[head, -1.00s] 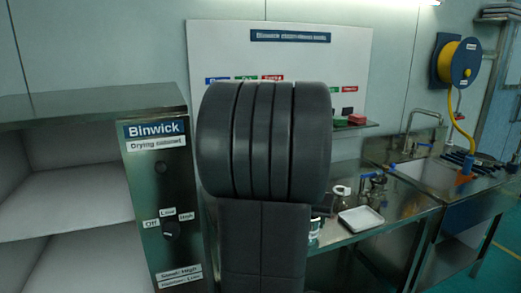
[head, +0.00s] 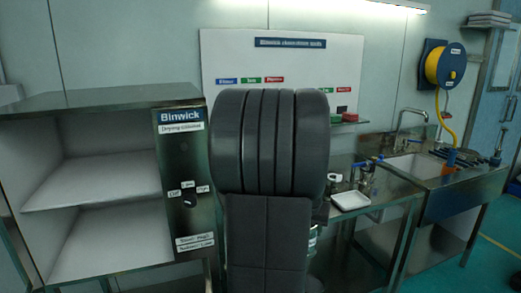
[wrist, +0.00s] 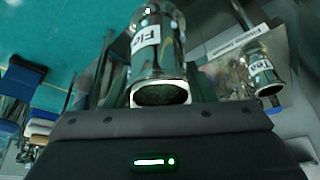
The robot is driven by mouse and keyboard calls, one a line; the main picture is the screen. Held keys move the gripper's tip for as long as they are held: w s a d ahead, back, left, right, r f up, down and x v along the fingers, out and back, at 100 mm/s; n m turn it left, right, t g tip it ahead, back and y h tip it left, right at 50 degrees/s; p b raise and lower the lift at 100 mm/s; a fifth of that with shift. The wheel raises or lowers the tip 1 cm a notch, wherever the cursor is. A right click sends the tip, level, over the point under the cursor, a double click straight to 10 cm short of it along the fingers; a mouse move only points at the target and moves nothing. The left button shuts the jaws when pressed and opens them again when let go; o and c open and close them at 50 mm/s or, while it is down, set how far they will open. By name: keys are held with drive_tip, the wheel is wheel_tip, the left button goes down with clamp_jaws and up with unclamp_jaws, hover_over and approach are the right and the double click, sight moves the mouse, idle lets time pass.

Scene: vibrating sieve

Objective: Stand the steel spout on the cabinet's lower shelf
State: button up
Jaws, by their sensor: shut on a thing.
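In the wrist view, a shiny steel spout (wrist: 158,60) with a white label starting "Flo" is held in my gripper (wrist: 158,97), its square-edged mouth towards the camera. The fingers are mostly hidden. The Binwick drying cabinet (head: 182,160) stands open at the left of the head view. Its upper shelf (head: 95,181) and lower shelf (head: 115,246) are white and look empty where they show. My dark arm fills the middle of the head view, hiding my gripper and the spout there.
A second steel spout labelled "Tea" (wrist: 262,72) stands on a surface at the right of the wrist view. A steel bench with a white tray (head: 350,200) and a sink (head: 415,166) lie right of my arm. A dial (head: 190,201) is on the cabinet's front.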

drive_tip(key=w+a+f+n, duration=0.1)
drive_tip(key=w+a+f, duration=0.2)
drive_tip(key=a+f, duration=0.3)
drive_tip(key=w+a+f+n+y, duration=0.1)
drive_tip(key=w+a+f+n, duration=0.1)
drive_tip(key=a+f, duration=0.5)
wheel_tip(320, 180, down, 6)
drive_tip(key=shift+w+a+r+n, duration=0.1)
drive_tip(key=shift+w+a+n, duration=0.15)
drive_tip(key=shift+w, duration=0.2)
drive_tip(key=shift+d, duration=0.1)
